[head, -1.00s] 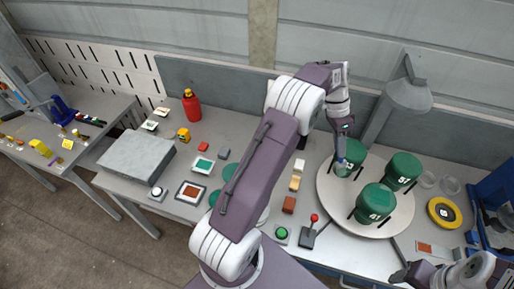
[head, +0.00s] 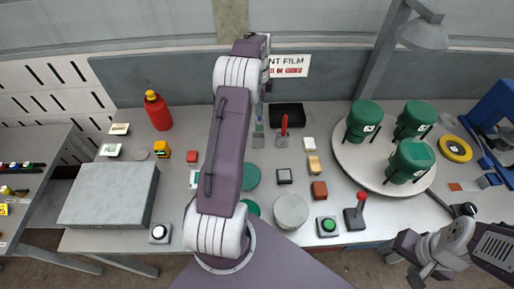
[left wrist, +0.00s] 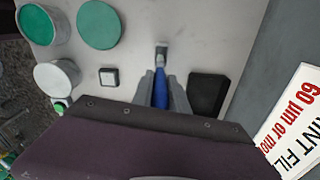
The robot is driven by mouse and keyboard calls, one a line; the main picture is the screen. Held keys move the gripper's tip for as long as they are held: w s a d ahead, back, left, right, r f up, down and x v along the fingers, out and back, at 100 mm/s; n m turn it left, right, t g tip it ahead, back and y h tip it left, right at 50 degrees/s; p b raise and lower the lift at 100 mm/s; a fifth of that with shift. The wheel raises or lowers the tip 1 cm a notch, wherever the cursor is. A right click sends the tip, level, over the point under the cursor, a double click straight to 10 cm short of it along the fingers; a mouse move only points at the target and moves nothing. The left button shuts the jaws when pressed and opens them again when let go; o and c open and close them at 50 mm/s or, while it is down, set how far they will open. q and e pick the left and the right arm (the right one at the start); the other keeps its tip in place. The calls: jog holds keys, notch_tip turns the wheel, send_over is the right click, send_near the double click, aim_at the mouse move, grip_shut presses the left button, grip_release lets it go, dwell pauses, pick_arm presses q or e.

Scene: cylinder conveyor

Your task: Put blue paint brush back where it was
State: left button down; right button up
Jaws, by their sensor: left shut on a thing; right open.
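My left gripper (head: 260,108) is shut on the blue paint brush (head: 258,138) near the back middle of the table. In the left wrist view the brush's blue handle (left wrist: 160,92) is between the two fingers, and its pale tip points away from the gripper. I cannot tell whether the tip touches the table. A red-handled tool (head: 284,125) lies just right of it, by a black block (head: 287,110). The block also shows right of the fingers in the left wrist view (left wrist: 208,92). My right gripper (head: 418,270) is open and empty at the lower right.
A round turntable (head: 352,172) with green numbered cans stands on the right. A sign (head: 289,66) is at the back wall. A grey box (head: 110,195) and a red bottle (head: 157,111) are on the left. Small blocks, a green button and a red-knobbed lever crowd the middle front.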

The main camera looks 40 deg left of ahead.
aim_at(258, 119)
pick_arm(q)
notch_tip(258, 119, down, 6)
jog(key=shift+s+a+r+p, duration=0.1)
jog(key=shift+a+p, duration=0.05)
jog(key=shift+p, duration=0.5)
jog(key=shift+f, duration=0.3)
notch_tip(258, 119, down, 3)
jog(key=shift+f+p, duration=0.2)
jog(key=shift+p, duration=0.3)
jog(key=shift+f, duration=0.25)
jog(key=c, duration=1.3)
grip_release()
